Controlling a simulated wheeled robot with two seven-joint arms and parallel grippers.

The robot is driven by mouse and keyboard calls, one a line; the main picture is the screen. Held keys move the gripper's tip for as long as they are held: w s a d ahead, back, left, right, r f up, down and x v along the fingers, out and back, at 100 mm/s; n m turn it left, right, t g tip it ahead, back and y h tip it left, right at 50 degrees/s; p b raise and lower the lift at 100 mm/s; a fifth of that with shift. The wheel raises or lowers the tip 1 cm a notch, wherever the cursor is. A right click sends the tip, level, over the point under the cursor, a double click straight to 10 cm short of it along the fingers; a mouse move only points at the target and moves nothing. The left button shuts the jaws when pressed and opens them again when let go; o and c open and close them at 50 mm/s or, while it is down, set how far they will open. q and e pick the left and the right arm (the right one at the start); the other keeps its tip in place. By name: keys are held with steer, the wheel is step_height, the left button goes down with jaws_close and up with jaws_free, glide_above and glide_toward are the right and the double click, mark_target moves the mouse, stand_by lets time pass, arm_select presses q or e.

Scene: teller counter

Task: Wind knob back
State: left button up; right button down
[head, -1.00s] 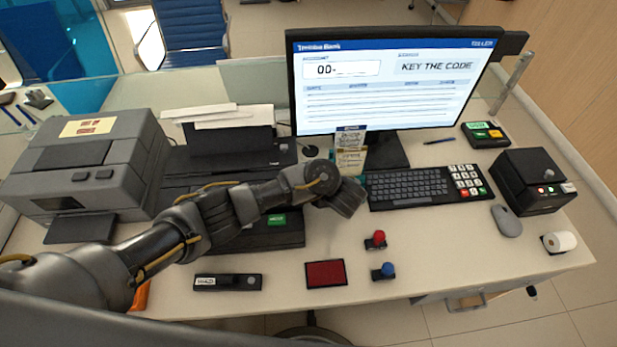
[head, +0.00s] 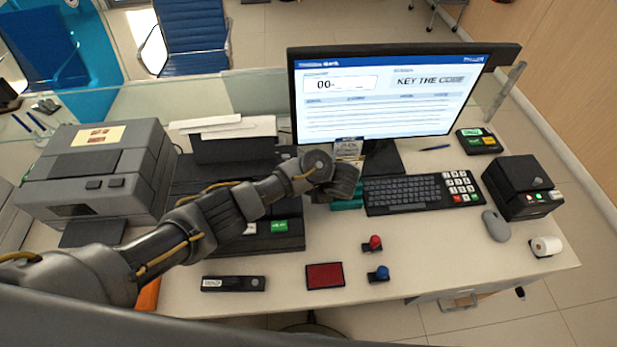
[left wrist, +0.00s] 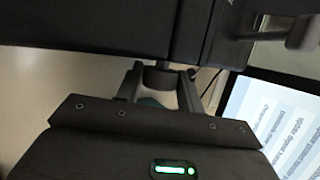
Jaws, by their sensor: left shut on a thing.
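In the left wrist view, my left gripper (left wrist: 159,88) has its two fingers on either side of a dark round knob (left wrist: 161,74) and is shut on it. The knob sticks out from the side of a black machine (left wrist: 90,25). In the head view, my left gripper (head: 343,183) is beside the right end of the black printer (head: 238,151), in front of the monitor's foot. My arm and gripper hide the knob there, and I cannot tell its turn angle. My right gripper is in neither view.
The monitor (head: 395,100) stands close behind my left gripper. A small sign (head: 348,150) and a teal thing (head: 347,200) are close to it. The keyboard (head: 405,192) lies to the right. A red pad (head: 325,276) and two stamps lie in front, with bare counter around them.

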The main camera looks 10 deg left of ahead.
arm_select(q)
steer(key=shift+r+g+h+p, duration=0.15)
steer(key=shift+g+h+p, duration=0.15)
steer(key=shift+g+p, duration=0.7)
steer(key=shift+w+m+g+p, duration=0.15)
steer(key=shift+m+g+p, duration=0.15)
steer(key=shift+g+p, duration=0.25)
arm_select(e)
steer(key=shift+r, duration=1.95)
arm_select(q)
steer(key=o, duration=1)
